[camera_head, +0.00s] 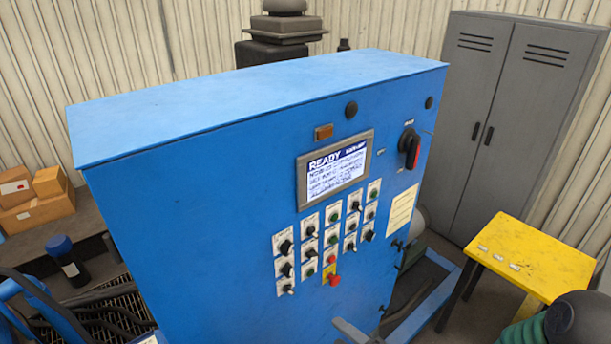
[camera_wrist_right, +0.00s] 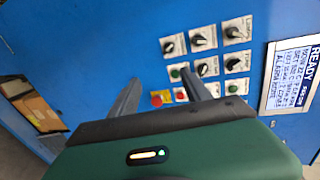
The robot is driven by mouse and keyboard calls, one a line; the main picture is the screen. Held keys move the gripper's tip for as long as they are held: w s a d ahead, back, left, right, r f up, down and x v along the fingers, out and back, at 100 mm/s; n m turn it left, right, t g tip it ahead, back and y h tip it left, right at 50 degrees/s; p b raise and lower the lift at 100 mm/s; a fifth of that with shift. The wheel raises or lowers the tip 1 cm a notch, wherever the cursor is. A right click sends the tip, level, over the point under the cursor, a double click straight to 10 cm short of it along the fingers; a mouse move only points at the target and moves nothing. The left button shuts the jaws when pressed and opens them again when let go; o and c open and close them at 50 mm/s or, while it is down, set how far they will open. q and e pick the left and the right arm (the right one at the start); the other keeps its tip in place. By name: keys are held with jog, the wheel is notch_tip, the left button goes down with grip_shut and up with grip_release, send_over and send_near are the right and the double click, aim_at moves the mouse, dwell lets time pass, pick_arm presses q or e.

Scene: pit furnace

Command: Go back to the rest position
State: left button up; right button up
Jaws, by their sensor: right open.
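My right gripper (camera_wrist_right: 160,74) is open and empty in the right wrist view, its two grey fingers spread in front of the blue control cabinet (camera_wrist_right: 110,30). In the head view only the grey tip of the right gripper (camera_head: 352,331) shows at the bottom edge, below the button panel of the cabinet (camera_head: 190,190). Contact with the panel cannot be told. The red emergency button (camera_head: 335,280) is just above the gripper in the head view, and it shows between the fingers in the wrist view (camera_wrist_right: 156,101). My left gripper is not in view.
A yellow table (camera_head: 525,255) stands at right, before a grey locker (camera_head: 515,110). Cardboard boxes (camera_head: 38,202) and a dark bottle (camera_head: 68,260) are at left.

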jog(key=d+f+n+g+h+b, duration=0.2)
jog(key=d+f+n+h+b, duration=0.15)
jog(key=f, duration=0.55)
jog(key=d+f+n+g+h+b, duration=0.2)
jog(key=f+b, duration=0.3)
jog(key=f, duration=0.3)
jog(key=s+d+f+n+g+h+b, duration=0.3)
jog(key=s+d+f+n+h+b, duration=0.15)
jog(key=f+b, duration=0.35)
pick_arm(q)
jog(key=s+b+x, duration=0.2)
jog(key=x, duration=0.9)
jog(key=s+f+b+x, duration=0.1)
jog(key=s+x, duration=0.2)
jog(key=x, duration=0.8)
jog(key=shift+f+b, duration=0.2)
jog(key=shift+b, duration=0.2)
pick_arm(e)
jog(key=s+a+r+n+g, duration=0.1)
jog(key=s+g, duration=0.2)
jog(key=s, duration=0.4)
jog(key=shift+r+y, duration=0.2)
jog(key=shift+y, duration=0.2)
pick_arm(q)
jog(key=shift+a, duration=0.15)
pick_arm(e)
jog(key=shift+s+a, duration=0.1)
jog(key=shift+a, duration=0.2)
jog(key=shift+d, duration=0.15)
